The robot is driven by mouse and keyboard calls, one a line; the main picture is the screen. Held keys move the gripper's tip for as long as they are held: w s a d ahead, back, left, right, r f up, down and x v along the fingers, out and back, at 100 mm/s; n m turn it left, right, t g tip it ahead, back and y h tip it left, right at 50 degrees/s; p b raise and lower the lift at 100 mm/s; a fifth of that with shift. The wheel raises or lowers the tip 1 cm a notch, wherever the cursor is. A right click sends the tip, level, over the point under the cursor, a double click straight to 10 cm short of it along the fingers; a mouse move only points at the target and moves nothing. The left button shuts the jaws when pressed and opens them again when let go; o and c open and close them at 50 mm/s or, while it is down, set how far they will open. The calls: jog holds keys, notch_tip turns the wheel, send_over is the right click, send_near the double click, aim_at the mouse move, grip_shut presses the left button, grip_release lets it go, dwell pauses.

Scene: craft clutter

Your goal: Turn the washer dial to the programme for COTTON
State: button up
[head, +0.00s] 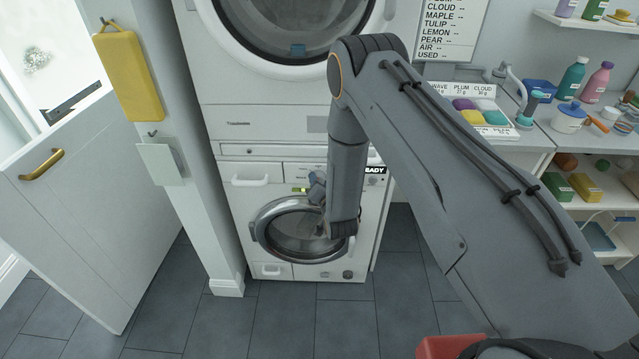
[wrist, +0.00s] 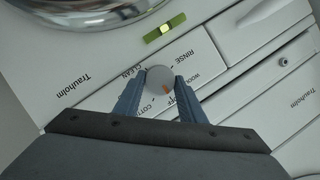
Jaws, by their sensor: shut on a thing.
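The washer (head: 384,215) stands under another machine in the head view. Its round grey dial (wrist: 159,79) is in the middle of the wrist view, with an orange mark at its lower right, towards the OFF label. CLEAN, RINSE and a partly covered WOOL label also ring the dial. A label starting with COT (wrist: 155,108) shows below it, partly hidden by a finger. My gripper (wrist: 160,84) has its two blue fingers on either side of the dial, shut on it. In the head view my arm hides the dial and most of the gripper.
The washer's round door (head: 262,232) is closed below the panel, with a small green piece (wrist: 165,28) above its rim. A drawer handle (head: 250,181) sticks out at left. A counter with bottles (head: 572,78) is at right. The floor in front is clear.

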jog(key=shift+f, duration=0.1)
jog(key=m+t+y+b, duration=0.1)
jog(key=m+b, duration=0.1)
jog(key=m+y+b, duration=0.1)
jog(key=m+b, duration=0.2)
jog(key=m+t+y+b, duration=0.1)
jog(key=m+b, duration=0.1)
jog(key=m, duration=0.1)
jog(key=shift+d+f+t, duration=0.15)
jog(key=shift+f+t, duration=0.15)
jog(key=shift+m, duration=0.3)
dwell(0.3)
jog(key=o, duration=1)
jog(key=shift+o, duration=0.2)
